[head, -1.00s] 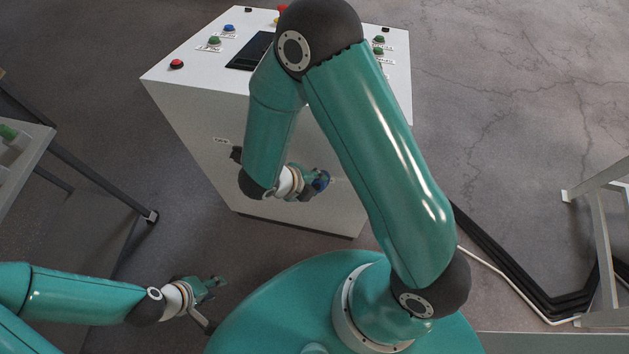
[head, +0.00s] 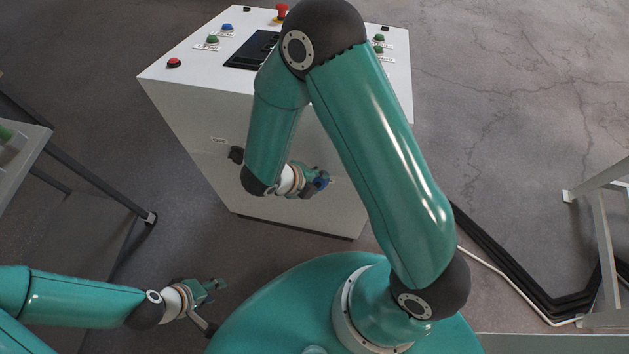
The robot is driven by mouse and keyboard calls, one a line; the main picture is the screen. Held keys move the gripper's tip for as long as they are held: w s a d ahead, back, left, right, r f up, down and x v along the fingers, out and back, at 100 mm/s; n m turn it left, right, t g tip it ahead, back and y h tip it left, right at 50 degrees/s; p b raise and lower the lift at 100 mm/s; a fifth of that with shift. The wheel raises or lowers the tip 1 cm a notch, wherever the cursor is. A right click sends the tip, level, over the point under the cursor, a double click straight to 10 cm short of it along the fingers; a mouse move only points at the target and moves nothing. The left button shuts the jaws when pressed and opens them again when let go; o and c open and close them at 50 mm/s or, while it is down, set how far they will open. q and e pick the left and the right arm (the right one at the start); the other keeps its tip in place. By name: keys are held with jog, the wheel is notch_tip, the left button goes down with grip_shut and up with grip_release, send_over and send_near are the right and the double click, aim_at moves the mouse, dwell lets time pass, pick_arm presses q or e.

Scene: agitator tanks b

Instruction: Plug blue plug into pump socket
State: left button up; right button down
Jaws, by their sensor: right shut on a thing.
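A blue plug (head: 321,183) shows as a small dark blue piece at the tip of my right gripper (head: 318,178). The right gripper is shut on it, in front of the white cabinet's front face; the gap to the face cannot be judged. A black socket (head: 237,154) sits on the cabinet front, left of the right forearm, with a small label above it. I cannot read the label. My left gripper (head: 214,287) is at the lower left, away from the cabinet, with its fingers apart and nothing visible between them.
The white cabinet (head: 195,130) has buttons, a dark panel (head: 253,50) and a red emergency knob (head: 282,11) on top. A table (head: 22,150) stands at the left, a light frame (head: 600,210) at the right. Black cable channels (head: 510,270) and a white cable lie on the floor.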

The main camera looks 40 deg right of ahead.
jog(key=shift+w+d+f+b, duration=0.25)
jog(key=shift+f+b, duration=0.05)
jog(key=shift+f, duration=0.2)
jog(key=c, duration=0.7)
grip_release()
jog(key=shift+r, duration=0.1)
jog(key=v, duration=1.2)
jog(key=s+a+f+m+g+y, duration=0.2)
jog(key=s+a+f+m+y, duration=0.15)
jog(key=f+m, duration=0.45)
jog(key=s+a+f+m+g+y, duration=0.25)
jog(key=s+f+m+y, duration=0.25)
jog(key=m, duration=0.7)
jog(key=w+f+m+t, duration=0.1)
jog(key=m, duration=0.5)
jog(key=d+f+m+t+y, duration=0.1)
jog(key=f+m+t, duration=0.1)
jog(key=m, duration=0.5)
jog(key=w+d+f+m+t+y, duration=0.1)
jog(key=f+m+t, duration=0.1)
jog(key=m, duration=0.4)
jog(key=shift+w+f+m, duration=0.25)
jog(key=shift+w+m, duration=0.1)
jog(key=shift+m, duration=0.05)
